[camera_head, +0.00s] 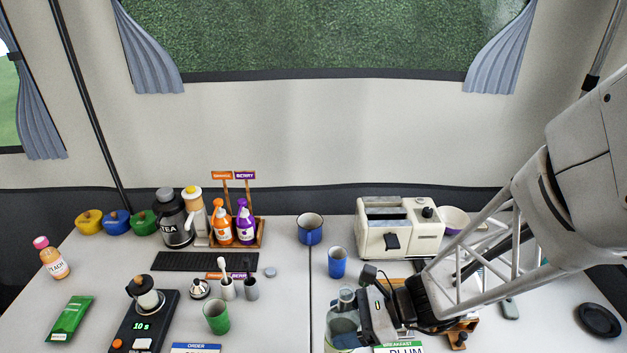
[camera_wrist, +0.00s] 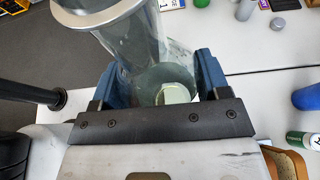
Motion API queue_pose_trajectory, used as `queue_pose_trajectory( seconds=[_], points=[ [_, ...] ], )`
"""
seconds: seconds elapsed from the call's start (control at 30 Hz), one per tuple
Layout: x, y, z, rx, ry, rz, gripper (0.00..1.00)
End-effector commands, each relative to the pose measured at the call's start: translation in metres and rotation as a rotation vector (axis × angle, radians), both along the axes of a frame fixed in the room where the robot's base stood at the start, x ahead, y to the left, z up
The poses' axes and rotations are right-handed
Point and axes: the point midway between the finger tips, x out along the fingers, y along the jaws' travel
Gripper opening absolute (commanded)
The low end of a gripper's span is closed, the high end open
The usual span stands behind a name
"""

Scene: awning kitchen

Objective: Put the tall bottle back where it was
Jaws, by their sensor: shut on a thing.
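The tall bottle (camera_head: 343,325) is clear and bluish, at the bottom middle of the head view, near the table's front edge. My gripper (camera_head: 362,322) reaches it from the right and is shut on it. In the wrist view the bottle (camera_wrist: 135,45) lies between my gripper's two blue fingers (camera_wrist: 160,85). A silver ring shows at its upper end there, and a pale round patch shows through the clear wall. The bottle's lower end is cut off in the head view, so I cannot tell whether it touches the table.
A breakfast card (camera_head: 400,347) lies just right of the bottle. A blue cup (camera_head: 337,262) and a cream toaster (camera_head: 399,228) stand behind it. A green cup (camera_head: 216,317) and a black scale (camera_head: 145,322) stand to the left. The table between the green cup and bottle is clear.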

Motion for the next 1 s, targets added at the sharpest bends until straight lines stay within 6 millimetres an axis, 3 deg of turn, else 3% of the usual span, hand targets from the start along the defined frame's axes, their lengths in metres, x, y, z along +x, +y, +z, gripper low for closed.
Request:
queue_pose_trajectory(
  seconds=[0.7,1.0],
  points=[
    [0.101,0.033,-0.010,0.000,-0.001,0.001,0.24],
    [0.129,0.042,-0.013,-0.001,0.000,0.000,0.24]
  ],
)
